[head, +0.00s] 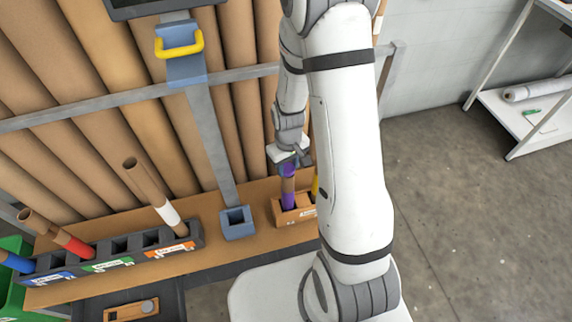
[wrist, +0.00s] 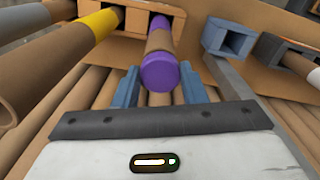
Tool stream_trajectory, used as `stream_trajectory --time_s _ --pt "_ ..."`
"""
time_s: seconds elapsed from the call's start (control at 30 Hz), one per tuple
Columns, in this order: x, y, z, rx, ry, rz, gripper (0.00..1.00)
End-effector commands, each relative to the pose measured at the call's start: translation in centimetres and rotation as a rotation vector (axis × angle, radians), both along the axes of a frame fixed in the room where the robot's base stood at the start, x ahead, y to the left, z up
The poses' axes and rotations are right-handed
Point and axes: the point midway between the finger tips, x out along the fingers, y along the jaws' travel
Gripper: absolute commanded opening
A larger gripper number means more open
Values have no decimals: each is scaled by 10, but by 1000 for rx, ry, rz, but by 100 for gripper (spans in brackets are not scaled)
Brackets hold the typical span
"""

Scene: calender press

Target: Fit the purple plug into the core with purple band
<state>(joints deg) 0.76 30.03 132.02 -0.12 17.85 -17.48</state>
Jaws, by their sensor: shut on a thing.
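My gripper (head: 289,158) is shut on the purple plug (wrist: 159,74), which sits between the blue fingers (wrist: 160,92) in the wrist view. The plug (head: 289,170) is at the upper end of the brown core with purple band (head: 288,186) in the head view. The core (wrist: 160,41) is in line behind the plug in the wrist view, its purple band (wrist: 160,21) lower down. The core stands in a small cardboard-coloured holder (head: 292,216). The plug's head covers the core's end, so I cannot tell how deep it sits.
A core with a yellow band (wrist: 99,23) stands close beside, its open end toward the camera. A blue-grey square socket (head: 238,225) stands left of the holder. A dark rack (head: 110,252) holds cores with red, white and blue bands. Large brown rolls (head: 110,80) lean behind.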

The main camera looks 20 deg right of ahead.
Motion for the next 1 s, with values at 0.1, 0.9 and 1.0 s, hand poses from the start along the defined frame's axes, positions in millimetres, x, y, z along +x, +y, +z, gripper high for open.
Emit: stream_trajectory --time_s 0.1,0.9,1.0 --pt "0 0 -2 0 0 0 17" --pt "0 -1 -4 0 -1 -2 63" --pt "1 -1 3 0 -2 -2 63"
